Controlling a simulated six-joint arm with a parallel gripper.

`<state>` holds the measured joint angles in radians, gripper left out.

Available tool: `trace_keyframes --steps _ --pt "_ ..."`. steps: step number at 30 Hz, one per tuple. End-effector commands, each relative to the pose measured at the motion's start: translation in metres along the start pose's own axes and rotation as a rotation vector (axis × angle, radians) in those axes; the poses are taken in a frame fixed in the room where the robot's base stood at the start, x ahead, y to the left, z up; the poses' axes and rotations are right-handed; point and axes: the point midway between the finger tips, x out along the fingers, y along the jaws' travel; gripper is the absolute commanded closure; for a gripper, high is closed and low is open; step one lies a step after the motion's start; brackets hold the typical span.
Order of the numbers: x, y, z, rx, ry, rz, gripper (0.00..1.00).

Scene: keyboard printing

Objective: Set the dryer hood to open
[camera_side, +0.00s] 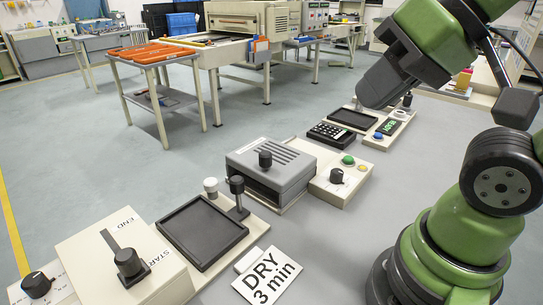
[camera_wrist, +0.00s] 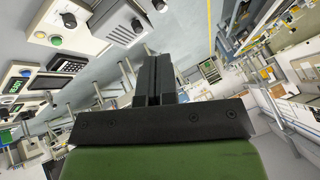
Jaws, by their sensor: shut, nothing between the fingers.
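The dryer hood (camera_side: 258,172) is a grey box with a slotted top and a black knob (camera_side: 265,159) on it. It sits low on its beige base in the middle of the side view and looks lowered. In the wrist view the grey hood (camera_wrist: 112,18) shows at the upper left. My gripper (camera_side: 368,98) is up and to the right of the hood in the side view, well apart from it. Its two dark fingers (camera_wrist: 153,80) are together with nothing between them.
Beside the hood is a control box with a black dial (camera_side: 337,176) and green and yellow buttons. A dark tray (camera_side: 203,233) with an upright black lever (camera_side: 237,190) stands in front. A keypad (camera_side: 331,134) is behind.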

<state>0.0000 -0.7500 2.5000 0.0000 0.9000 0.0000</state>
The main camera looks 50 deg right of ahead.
Motion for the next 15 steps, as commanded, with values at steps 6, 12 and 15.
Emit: trace_keyframes --steps 6,12,15 --pt "0.0000 0.0000 0.0000 0.000 0.000 0.000 1.00" --pt "0.0001 -0.0001 -0.0004 0.000 -0.001 0.001 0.86" --pt "0.0016 -0.0016 -0.0068 -0.007 -0.016 0.012 0.63"
